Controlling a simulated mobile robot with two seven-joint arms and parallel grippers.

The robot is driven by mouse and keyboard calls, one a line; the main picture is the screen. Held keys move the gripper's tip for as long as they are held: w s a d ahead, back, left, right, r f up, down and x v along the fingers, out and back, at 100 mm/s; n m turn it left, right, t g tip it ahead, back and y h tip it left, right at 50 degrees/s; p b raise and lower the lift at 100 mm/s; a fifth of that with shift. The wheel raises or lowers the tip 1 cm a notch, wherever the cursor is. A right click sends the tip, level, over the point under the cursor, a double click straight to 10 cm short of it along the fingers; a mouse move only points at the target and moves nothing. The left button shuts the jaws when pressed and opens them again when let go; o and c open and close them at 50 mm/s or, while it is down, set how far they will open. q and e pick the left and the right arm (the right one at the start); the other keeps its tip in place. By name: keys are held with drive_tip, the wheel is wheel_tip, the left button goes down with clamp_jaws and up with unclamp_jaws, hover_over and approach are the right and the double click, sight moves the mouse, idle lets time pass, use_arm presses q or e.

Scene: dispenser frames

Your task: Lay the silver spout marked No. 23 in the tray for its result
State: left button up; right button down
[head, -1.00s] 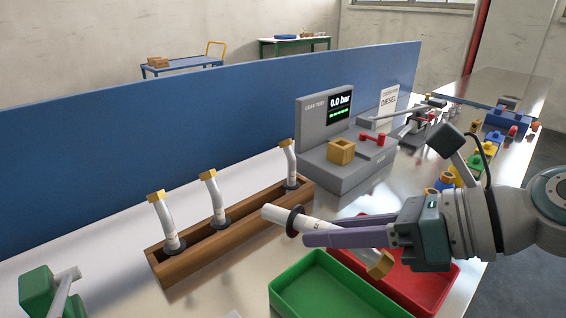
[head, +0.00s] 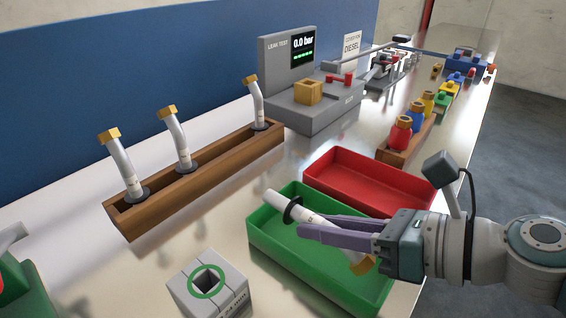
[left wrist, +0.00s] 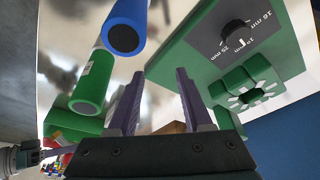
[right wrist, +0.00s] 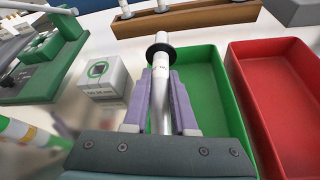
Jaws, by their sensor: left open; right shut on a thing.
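My right gripper (head: 318,226) is shut on a silver spout (head: 288,208) with a black collar and a brass hex end (head: 362,264). The spout is held tilted over the green tray (head: 266,246); I cannot tell whether it touches the tray. In the right wrist view the spout (right wrist: 160,72) lies between the fingers, with the green tray (right wrist: 212,75) beneath and to the right. Its number is too small to read. My left gripper (left wrist: 158,98) is open and empty in the left wrist view. The leak tester (head: 306,90) shows 0.0 bar with a green bar.
A red tray (head: 350,170) stands behind the green one. A wooden rack (head: 190,195) holds three more silver spouts. A grey block with a green ring (head: 208,285) stands left of the green tray. Blue (left wrist: 122,32) and green (left wrist: 92,85) cylinders are near my left gripper.

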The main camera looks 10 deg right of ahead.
use_arm(q)
drive_tip(key=shift+f+b, duration=0.45)
drive_tip(key=shift+f, duration=0.5)
use_arm(e)
drive_tip(key=shift+f, duration=0.85)
drive_tip(key=shift+r, duration=0.1)
use_arm(q)
drive_tip(key=shift+a, duration=0.15)
use_arm(e)
drive_tip(key=c, duration=0.6)
unclamp_jaws()
drive_tip(key=shift+c, duration=0.2)
use_arm(q)
drive_tip(key=shift+r+p, duration=0.65)
drive_tip(key=shift+r, duration=0.05)
use_arm(e)
drive_tip(key=v, duration=1)
